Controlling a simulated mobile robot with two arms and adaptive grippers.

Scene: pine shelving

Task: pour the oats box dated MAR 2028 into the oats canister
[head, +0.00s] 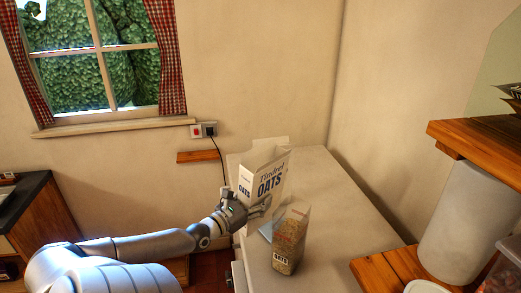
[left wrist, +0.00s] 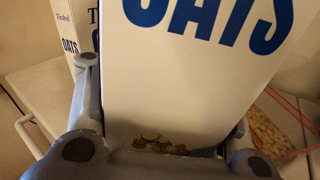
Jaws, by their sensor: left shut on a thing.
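My left gripper (head: 254,207) is shut on a white oats box (head: 268,178) with blue "OATS" lettering. Its front fills the left wrist view (left wrist: 195,85) between the fingers. The box looks upright, with open flaps at its top. A second Tindrel oats box (left wrist: 66,25) stands behind it at the left of the wrist view; I cannot separate it clearly in the head view. No date is readable. My right gripper is not in view.
The pale counter (head: 340,230) has free room right of the canister and meets the walls behind. A wooden shelf (head: 480,135) and a white cylinder (head: 460,220) stand at the right. A socket with a cable (head: 209,129) is on the wall.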

